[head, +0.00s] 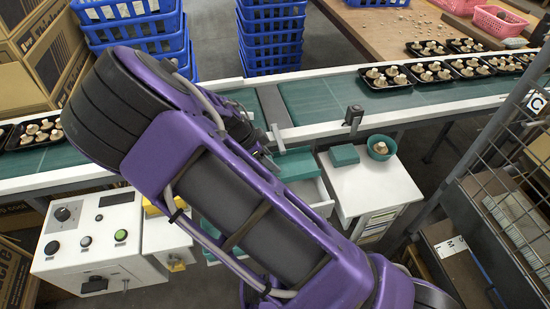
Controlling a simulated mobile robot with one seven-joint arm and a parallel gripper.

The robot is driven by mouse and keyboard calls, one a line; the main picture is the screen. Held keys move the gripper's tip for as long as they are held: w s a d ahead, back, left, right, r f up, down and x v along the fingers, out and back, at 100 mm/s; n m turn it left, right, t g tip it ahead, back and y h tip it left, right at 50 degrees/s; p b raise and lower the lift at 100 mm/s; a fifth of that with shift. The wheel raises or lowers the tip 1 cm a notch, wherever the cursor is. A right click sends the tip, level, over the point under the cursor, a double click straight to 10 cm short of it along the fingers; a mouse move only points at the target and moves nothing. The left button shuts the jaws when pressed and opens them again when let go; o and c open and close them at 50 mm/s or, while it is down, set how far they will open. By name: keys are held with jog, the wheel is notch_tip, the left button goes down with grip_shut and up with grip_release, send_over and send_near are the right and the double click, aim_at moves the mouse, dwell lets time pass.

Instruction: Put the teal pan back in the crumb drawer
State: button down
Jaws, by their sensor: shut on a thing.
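The teal pan (297,165) is a shallow, flat-looking piece just right of my purple arm, below the conveyor's near edge. My gripper (271,152) is at its left side and is shut on it; the fingertips are partly hidden by my wrist. A white open drawer (316,193) shows just below and right of the pan, its left part hidden behind my arm. I cannot tell whether the pan touches the drawer.
A white cabinet (372,188) at the right bears a teal block (344,155) and a teal bowl (381,154) of mushrooms. The conveyor (325,98) runs behind, with mushroom trays at right. A control box (88,240) stands at left, and a wire mesh rack (505,150) at right.

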jog(key=shift+s, duration=0.1)
jog(key=shift+f+b, duration=0.35)
jog(key=shift+f, duration=0.2)
jog(key=shift+c, duration=1.2)
grip_release()
jog(key=shift+s+f, duration=0.1)
jog(key=shift+r, duration=0.25)
jog(key=p+v, duration=0.2)
jog(key=v, duration=1)
jog(key=shift+r, duration=0.45)
